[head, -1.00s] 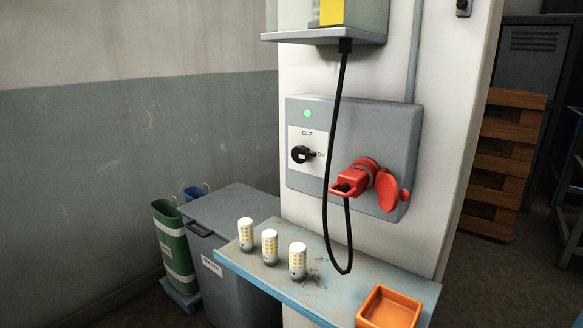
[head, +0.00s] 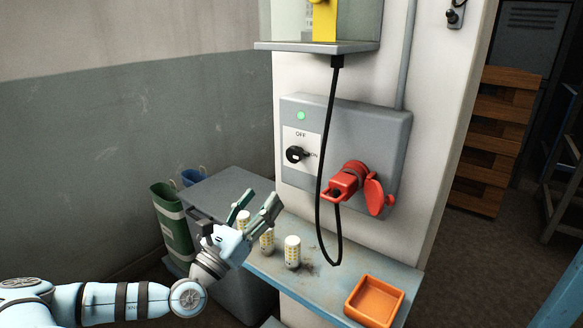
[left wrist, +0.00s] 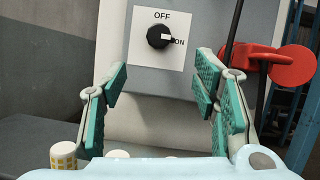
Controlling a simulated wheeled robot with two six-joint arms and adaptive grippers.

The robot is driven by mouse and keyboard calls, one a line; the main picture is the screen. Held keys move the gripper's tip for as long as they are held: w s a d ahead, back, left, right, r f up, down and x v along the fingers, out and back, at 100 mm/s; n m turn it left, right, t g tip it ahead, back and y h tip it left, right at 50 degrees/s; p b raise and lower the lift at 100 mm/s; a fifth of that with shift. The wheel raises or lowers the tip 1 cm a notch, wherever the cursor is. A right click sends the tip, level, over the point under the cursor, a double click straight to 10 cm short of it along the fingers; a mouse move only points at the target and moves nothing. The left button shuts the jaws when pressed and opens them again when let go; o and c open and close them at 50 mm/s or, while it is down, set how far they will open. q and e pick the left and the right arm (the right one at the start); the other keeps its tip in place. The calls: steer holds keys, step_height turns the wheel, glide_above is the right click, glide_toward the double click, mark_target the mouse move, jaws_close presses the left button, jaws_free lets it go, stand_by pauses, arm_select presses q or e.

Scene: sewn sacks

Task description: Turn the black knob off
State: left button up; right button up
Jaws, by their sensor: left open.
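The black knob (head: 297,154) sits on a white plate marked OFF at the top and ON at the right, on a grey wall box (head: 393,128). Its pointer is turned toward ON. A green lamp (head: 301,115) glows above it. In the left wrist view the knob (left wrist: 160,37) is beyond and above the fingertips, apart from them. My left gripper (head: 255,205) is open and empty, below and left of the knob in the head view; its teal-padded fingers also show in the left wrist view (left wrist: 160,82). My right gripper is not in view.
A red plug (head: 345,182) with a black cable (head: 326,215) hangs right of the knob. Below, a blue-edged shelf (head: 335,283) holds three white-and-yellow cylinders (head: 292,252) and an orange tray (head: 374,301).

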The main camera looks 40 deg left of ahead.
arm_select(q)
steer(key=b, duration=0.2)
glide_toward(292, 157)
steer(key=p+x, duration=0.3)
steer(key=x, duration=0.5)
steer(key=shift+w+a+r+p, duration=0.1)
steer(key=shift+w+r+p, duration=0.2)
steer(key=shift+p, duration=0.1)
steer(key=shift+w, duration=0.35)
steer(key=c, duration=1.2)
